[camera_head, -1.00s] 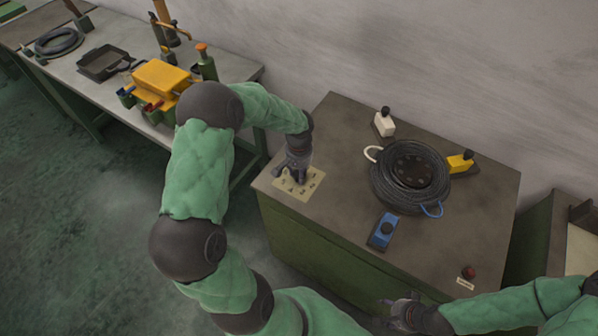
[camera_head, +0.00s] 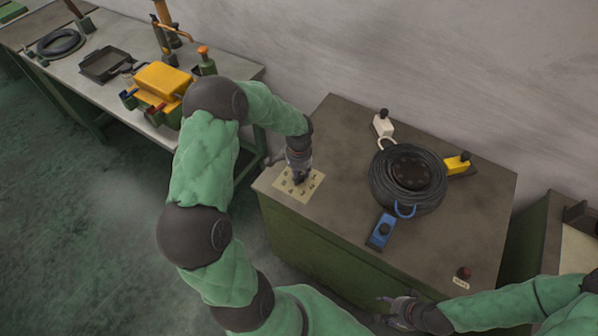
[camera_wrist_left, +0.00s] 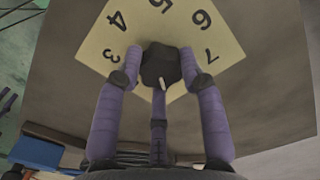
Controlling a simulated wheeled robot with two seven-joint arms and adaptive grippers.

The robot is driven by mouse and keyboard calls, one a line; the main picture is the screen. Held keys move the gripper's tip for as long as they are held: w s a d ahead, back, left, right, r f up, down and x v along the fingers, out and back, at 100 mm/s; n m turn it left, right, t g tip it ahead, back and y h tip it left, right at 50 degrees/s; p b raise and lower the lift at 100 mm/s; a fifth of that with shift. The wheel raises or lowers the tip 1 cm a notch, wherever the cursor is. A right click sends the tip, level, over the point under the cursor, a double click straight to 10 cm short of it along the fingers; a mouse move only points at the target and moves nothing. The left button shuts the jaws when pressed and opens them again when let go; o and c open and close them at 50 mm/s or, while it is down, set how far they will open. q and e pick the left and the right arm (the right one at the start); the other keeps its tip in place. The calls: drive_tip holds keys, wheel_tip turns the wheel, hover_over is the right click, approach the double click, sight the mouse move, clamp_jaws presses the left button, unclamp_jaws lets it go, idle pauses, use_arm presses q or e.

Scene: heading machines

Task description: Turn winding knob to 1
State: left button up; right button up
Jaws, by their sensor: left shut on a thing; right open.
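The winding knob (camera_wrist_left: 160,66) is black with a white pointer mark, which faces the bottom of the left wrist view. It stands on a cream number plate (camera_wrist_left: 228,48), where 3, 4, 5, 6 and 7 show. No 1 is visible there; the near side of the plate is hidden by my fingers. The plate (camera_head: 297,195) lies at the left corner of the machine top in the head view. My left gripper (camera_head: 300,176) is shut on the knob from above, fingers on both sides. My right gripper (camera_head: 396,306) is open and empty off the machine's front edge.
A red button (camera_head: 463,272) is at the front right. A bench (camera_head: 225,72) with tools stands left.

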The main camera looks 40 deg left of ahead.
sight(299, 175)
use_arm(q)
drive_tip(key=shift+m+p, duration=0.35)
drive_tip(key=shift+m, duration=0.75)
drive_tip(key=o, duration=1.1)
drive_tip(key=shift+o, duration=0.2)
drive_tip(key=shift+r, duration=0.1)
wheel_tip(299, 175, up, 12)
